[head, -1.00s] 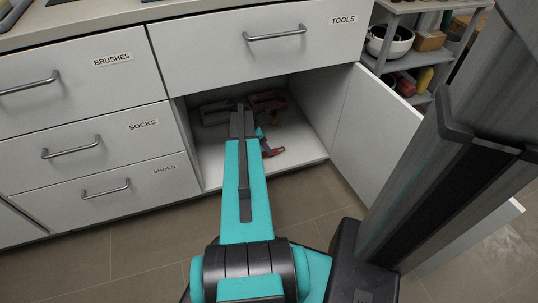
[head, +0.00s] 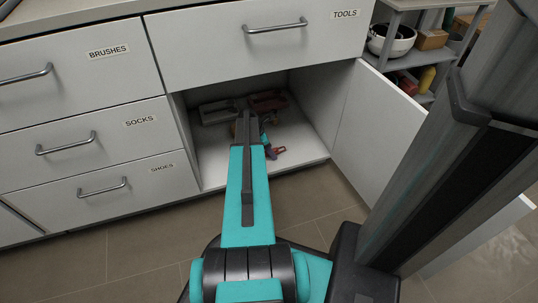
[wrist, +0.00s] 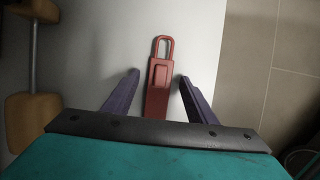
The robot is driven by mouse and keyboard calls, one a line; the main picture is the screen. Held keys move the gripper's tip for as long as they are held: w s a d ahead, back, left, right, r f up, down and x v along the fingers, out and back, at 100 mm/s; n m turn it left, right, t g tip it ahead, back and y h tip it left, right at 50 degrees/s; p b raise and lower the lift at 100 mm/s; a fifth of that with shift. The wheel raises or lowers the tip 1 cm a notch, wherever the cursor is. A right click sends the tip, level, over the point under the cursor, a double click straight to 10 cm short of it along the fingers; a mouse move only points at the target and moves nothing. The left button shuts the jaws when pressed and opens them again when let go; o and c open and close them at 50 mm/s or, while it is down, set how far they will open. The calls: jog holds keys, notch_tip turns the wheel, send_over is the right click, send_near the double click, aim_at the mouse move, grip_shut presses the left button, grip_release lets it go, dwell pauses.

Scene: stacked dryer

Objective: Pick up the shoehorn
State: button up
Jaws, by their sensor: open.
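The red shoehorn (wrist: 159,88), with a looped end, lies on the pale cabinet floor in the wrist view. My gripper (wrist: 158,74) is open, one dark purple finger on each side of the shoehorn with gaps to both. The shoehorn's lower end is hidden behind the gripper's dark bar. In the head view a small red part of the shoehorn (head: 277,152) shows near the front of the open compartment, beside the end of my arm. Most of the gripper is hidden there by my arm.
A brown wooden item (wrist: 30,118) with a metal rod lies left of the gripper. A greyish item (head: 215,112) and a reddish-brown one (head: 268,100) are at the compartment's back. The open door (head: 375,135) stands at right, below the TOOLS drawer (head: 250,50).

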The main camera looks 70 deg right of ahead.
jog(key=shift+c, duration=0.3)
jog(key=c, duration=1.1)
jog(key=shift+r, duration=0.15)
jog(key=shift+r+p, duration=0.55)
jog(key=shift+r, duration=0.15)
jog(key=shift+s+a+r+p, duration=0.1)
jog(key=shift+a+r+p, duration=0.1)
jog(key=shift+r+p, duration=0.3)
jog(key=shift+s+a+r+p, duration=0.15)
jog(key=shift+r+p, duration=0.1)
jog(key=shift+r, duration=0.4)
jog(key=s+a+p, duration=0.1)
jog(key=s+a, duration=0.2)
jog(key=s+a+p, duration=0.1)
jog(key=s+a, duration=0.2)
jog(key=a, duration=0.1)
jog(key=s+a+r+p, duration=0.1)
jog(key=s+a+p, duration=0.1)
jog(key=s+a, duration=0.2)
jog(key=shift+a, duration=0.25)
